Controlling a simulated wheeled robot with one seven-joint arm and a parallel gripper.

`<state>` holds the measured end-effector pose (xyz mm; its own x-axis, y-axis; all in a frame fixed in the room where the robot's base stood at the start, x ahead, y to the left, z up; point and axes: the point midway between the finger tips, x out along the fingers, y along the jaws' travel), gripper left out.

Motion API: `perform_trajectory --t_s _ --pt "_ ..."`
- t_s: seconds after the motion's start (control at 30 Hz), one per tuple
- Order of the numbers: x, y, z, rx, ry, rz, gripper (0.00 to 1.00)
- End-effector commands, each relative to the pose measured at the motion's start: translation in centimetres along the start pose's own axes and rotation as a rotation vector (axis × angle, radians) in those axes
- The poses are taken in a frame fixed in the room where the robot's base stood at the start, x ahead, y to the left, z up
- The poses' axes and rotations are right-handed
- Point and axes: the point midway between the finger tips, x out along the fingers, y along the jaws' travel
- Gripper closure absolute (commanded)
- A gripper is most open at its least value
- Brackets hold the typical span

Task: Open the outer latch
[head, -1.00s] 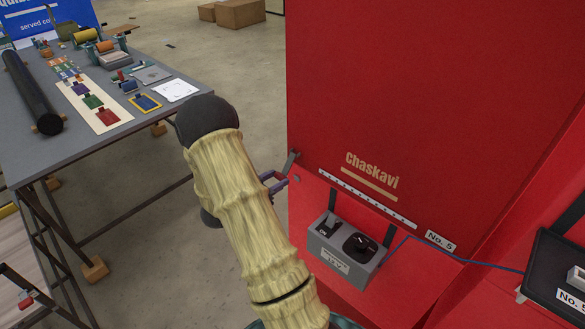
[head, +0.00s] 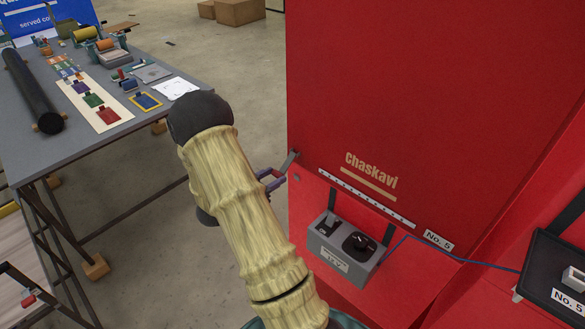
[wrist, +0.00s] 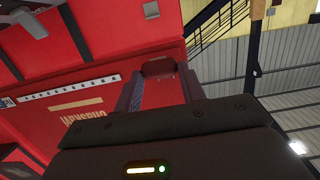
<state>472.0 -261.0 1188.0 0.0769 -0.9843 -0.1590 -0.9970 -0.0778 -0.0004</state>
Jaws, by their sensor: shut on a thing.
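The outer latch (head: 290,161) is a short grey lever at the left edge of the red cabinet (head: 420,90), low on its front. My gripper (head: 271,180) is at the latch's outer end, partly hidden behind my own arm. In the wrist view, my gripper (wrist: 158,74) has a dark red-brown piece (wrist: 158,66) between its fingertips, against the red panel. It appears to be the latch's end, and the jaws are shut on it. The latch's pivot is hard to make out.
A grey box with a black knob (head: 342,250) sits on the red ledge to the right, with a blue cable (head: 450,256) running right. A grey workbench (head: 60,165) with several small items stands at the left. Open floor (head: 240,60) lies between bench and cabinet.

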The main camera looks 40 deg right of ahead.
Motion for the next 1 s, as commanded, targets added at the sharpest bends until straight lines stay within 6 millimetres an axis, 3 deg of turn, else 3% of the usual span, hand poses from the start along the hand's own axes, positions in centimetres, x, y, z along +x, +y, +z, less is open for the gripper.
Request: perform_trajectory --t_s 1.0 --pt "-1.5 -0.1 -2.4 0.001 -0.001 -0.005 0.78"
